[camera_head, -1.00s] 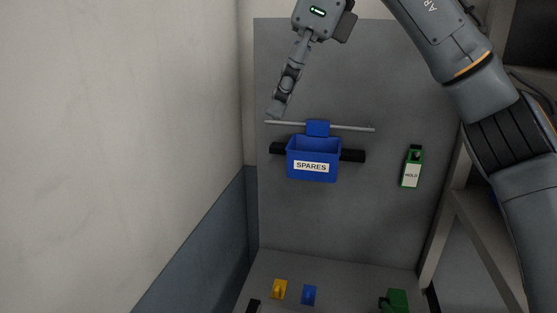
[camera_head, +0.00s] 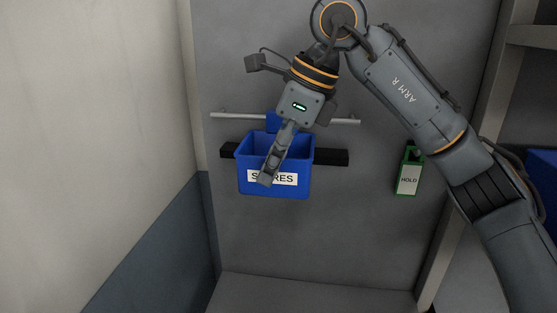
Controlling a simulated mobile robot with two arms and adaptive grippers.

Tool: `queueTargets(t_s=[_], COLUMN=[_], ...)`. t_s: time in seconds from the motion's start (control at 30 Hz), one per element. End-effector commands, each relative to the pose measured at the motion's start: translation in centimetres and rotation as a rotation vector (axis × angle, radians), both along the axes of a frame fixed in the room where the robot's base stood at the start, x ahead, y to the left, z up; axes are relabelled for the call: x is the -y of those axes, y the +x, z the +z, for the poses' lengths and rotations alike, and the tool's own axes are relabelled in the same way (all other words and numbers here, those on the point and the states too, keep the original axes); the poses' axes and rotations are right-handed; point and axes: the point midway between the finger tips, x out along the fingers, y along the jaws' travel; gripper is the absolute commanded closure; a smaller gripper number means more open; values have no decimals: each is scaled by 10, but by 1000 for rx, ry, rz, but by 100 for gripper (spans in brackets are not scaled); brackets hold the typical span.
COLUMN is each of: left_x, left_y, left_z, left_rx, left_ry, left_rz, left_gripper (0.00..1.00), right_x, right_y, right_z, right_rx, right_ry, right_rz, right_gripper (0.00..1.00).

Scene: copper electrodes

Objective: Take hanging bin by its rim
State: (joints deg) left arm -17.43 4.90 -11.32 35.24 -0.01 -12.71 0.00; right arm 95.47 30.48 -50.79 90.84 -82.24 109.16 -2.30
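The blue hanging bin (camera_head: 246,174) with a white SPARES label hangs from a grey horizontal rail (camera_head: 235,115) on the grey wall panel. A black bar shows behind it on both sides. My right gripper (camera_head: 265,180) comes down from above and reaches in front of the bin in the picture, covering part of its label and front rim. Its fingers look close together, but I cannot tell whether they are open or shut, or whether they touch the bin. My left gripper is not in view.
A green holder with a HOLD label (camera_head: 408,181) is on the panel to the right of the bin. A pale wall (camera_head: 90,120) stands close on the left. A shelf frame with a blue container (camera_head: 543,178) is at the right edge. The area below the bin is clear.

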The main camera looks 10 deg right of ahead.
Motion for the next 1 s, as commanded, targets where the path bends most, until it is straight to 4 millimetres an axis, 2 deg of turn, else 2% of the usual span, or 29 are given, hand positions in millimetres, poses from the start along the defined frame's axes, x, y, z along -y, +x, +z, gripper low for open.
queueTargets(t_s=[0.17,0.3,0.33,0.77,1.0], left_x=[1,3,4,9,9], left_y=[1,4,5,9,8], left_z=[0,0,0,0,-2], left_rx=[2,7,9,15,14], left_ry=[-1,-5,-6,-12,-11], left_rz=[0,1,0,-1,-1], left_gripper=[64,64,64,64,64], right_x=[0,0,0,0,0], right_y=[0,0,0,0,1], right_z=[-1,0,0,2,22], right_rx=[-1,-1,-1,1,3], right_ry=[-1,-1,-1,1,1], right_rz=[-1,-1,-1,0,-1], right_gripper=[70,98,100,100,100])
